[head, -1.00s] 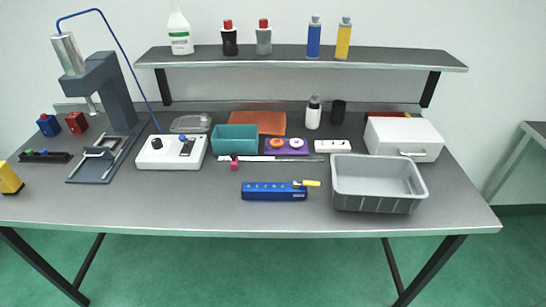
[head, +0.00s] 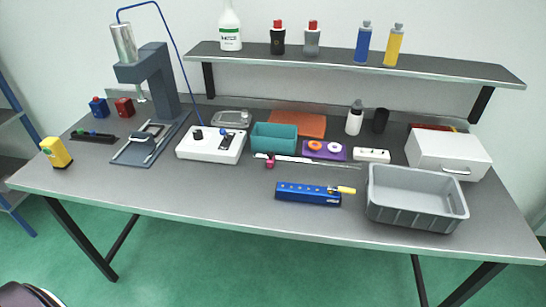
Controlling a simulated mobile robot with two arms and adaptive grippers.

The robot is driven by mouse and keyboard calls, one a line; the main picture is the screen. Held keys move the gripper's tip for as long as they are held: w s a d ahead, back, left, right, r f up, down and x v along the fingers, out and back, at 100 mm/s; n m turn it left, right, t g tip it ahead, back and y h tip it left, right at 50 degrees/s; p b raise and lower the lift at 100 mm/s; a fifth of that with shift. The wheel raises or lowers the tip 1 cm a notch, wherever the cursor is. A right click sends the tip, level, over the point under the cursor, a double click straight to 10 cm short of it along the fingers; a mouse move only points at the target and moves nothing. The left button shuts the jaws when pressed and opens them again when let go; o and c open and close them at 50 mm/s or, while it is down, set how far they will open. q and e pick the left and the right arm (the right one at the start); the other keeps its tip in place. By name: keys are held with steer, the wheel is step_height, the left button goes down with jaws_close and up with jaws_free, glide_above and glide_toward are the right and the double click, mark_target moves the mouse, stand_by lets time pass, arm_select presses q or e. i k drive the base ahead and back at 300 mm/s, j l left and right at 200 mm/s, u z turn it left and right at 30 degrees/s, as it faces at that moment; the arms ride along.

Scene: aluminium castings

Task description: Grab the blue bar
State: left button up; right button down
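The blue bar (head: 307,194) lies flat near the front edge of the workbench (head: 180,200), just left of the grey bin. It has a row of small marks along its top, and a yellow piece (head: 346,190) sticks out at its right end. Neither of my grippers shows in the head view. Nothing touches or covers the bar.
The grey bin (head: 416,212) stands close to the bar's right. Behind the bar lie a thin metal rule (head: 310,162), a teal box (head: 274,137) and a white control box (head: 211,145). A press (head: 150,80) stands at left. The bench front left of the bar is clear.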

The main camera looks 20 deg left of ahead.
mark_target(288, 191)
steer(key=k+j+z, duration=0.1)
steer(key=j+z, duration=0.15)
steer(key=j, duration=0.15)
steer(key=k+j+z, duration=0.2)
steer(key=j, duration=0.2)
steer(key=k+j+z, duration=0.1)
steer(key=j+z, duration=0.15)
steer(key=j, duration=0.15)
